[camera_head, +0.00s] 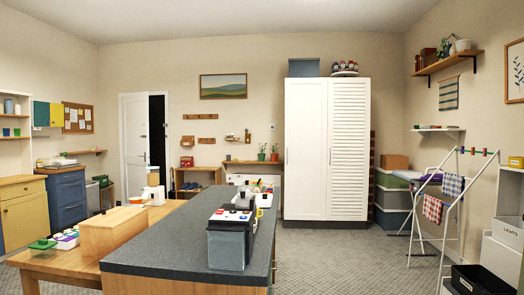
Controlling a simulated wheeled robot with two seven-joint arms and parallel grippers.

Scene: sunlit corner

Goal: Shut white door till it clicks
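A white door (135,130) stands in the back wall, left of centre, inside a white frame. It is ajar: a tall dark gap shows along its right side. A small dark handle or latch seems to be near its right edge, too small to make out. The lower part of the doorway is partly hidden by things in front of it. Neither of my grippers is in view.
A grey-topped counter (170,238) and a wooden table (60,262) fill the near left and centre, between me and the door. A white wardrobe (305,150) stands at the back. Carpet (330,255) is clear right of the counter. A drying rack (447,215) stands right.

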